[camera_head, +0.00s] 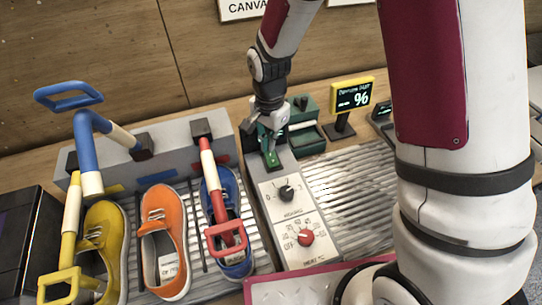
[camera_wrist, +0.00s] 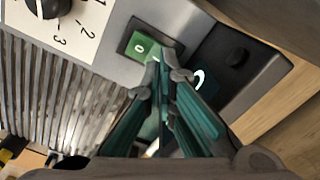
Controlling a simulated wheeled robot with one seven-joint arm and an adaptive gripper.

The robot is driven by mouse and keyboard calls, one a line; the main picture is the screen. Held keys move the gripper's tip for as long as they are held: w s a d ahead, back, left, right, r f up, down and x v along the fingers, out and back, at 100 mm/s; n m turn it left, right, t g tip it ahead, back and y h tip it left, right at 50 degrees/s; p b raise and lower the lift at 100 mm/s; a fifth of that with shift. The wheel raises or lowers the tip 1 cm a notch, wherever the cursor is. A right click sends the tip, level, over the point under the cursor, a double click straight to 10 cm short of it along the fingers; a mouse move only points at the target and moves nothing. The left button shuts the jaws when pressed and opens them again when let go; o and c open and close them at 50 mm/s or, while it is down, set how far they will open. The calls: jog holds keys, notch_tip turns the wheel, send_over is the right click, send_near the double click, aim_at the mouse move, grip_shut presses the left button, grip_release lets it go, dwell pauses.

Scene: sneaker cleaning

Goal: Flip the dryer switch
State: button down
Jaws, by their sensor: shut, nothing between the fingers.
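The dryer switch is a green rocker (camera_wrist: 144,46) marked 0, set in a dark frame on the grey dryer panel (camera_head: 276,183). In the head view the green switch (camera_head: 271,159) is at the top of the panel, just under my gripper (camera_head: 268,145). In the wrist view my gripper (camera_wrist: 172,72) is shut and empty, its teal fingers pointing at the switch. The fingertips are at the switch's near edge and hide part of it. I cannot tell whether they touch it.
Below the switch are a black hours dial (camera_head: 286,192) and a red heat dial (camera_head: 305,237). A ribbed metal tray (camera_head: 350,195) lies right of the panel. Yellow, orange (camera_head: 163,240) and blue shoes stand on the left rack. A percent display (camera_head: 352,95) stands behind.

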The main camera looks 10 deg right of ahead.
jog(key=shift+f+b, duration=0.35)
jog(key=shift+f, duration=0.85)
dwell(0.7)
jog(key=shift+r+p, duration=1.45)
jog(key=shift+r, duration=2.1)
jog(key=shift+r, duration=0.1)
notch_tip(320, 180, up, 10)
jog(key=n+t, duration=0.1)
jog(key=n, duration=0.1)
send_over(270, 153)
jog(key=s+d, duration=0.2)
jog(key=d, duration=0.1)
jog(key=s+d+r+n+t, duration=0.2)
jog(key=s+d+r, duration=0.2)
jog(key=r, duration=0.3)
jog(key=s+d+r+n+t, duration=0.1)
jog(key=s+d+r+n, duration=0.1)
jog(key=s, duration=0.6)
jog(key=s+d+r+n+t, duration=0.1)
jog(key=s+d+r+n, duration=0.2)
jog(key=s+r, duration=0.4)
jog(key=shift+s+d+r+n+t, duration=0.3)
jog(key=shift+s+d+n, duration=0.1)
jog(key=shift+s, duration=0.1)
